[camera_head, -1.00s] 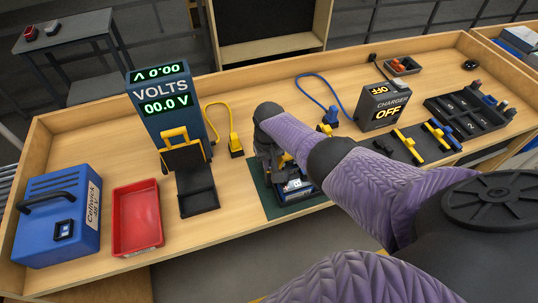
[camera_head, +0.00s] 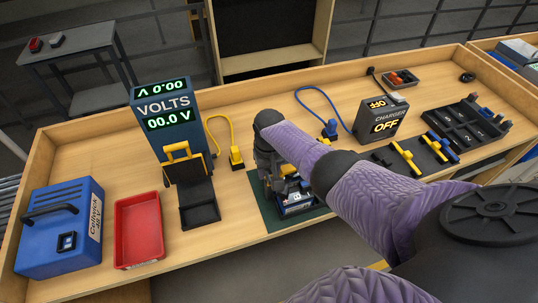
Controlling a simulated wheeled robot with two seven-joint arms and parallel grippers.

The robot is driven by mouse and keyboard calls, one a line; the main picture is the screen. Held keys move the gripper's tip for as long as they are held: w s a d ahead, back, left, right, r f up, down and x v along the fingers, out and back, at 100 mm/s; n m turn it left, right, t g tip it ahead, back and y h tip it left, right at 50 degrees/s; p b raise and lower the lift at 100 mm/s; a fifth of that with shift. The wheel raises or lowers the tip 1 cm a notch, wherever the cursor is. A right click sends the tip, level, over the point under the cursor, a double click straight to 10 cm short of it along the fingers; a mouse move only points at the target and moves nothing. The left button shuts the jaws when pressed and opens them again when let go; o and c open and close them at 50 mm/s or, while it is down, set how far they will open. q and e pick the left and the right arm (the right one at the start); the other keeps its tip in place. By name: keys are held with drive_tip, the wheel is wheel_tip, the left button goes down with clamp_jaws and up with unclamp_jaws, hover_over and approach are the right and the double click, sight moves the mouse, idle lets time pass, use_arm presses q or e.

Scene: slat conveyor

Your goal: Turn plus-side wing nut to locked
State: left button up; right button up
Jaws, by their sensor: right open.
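A small dark battery-like unit with a pale label (camera_head: 296,203) sits on a green mat (camera_head: 273,216) at the middle front of the bench. My right gripper (camera_head: 281,182) points down over this unit, at its back left part. The gripper is open, with its fingers small and partly hidden by my own wrist and forearm. I cannot make out the plus-side wing nut, or whether the fingers touch or straddle it. My left gripper is out of view.
Left of the mat stand a black stand with a yellow clip (camera_head: 197,201), a VOLTS meter (camera_head: 163,93) reading 00.0, a red tray (camera_head: 138,232) and a blue Cellwick box (camera_head: 58,213). A yellow-lead plug (camera_head: 236,158), blue-lead plug (camera_head: 330,130) and charger (camera_head: 374,124) reading OFF stand behind.

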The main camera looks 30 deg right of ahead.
sight(269, 177)
wheel_tip(269, 177, up, 6)
drive_tip(key=shift+r+p, duration=0.2)
drive_tip(key=shift+p, duration=0.9)
drive_tip(key=shift+r, duration=0.5)
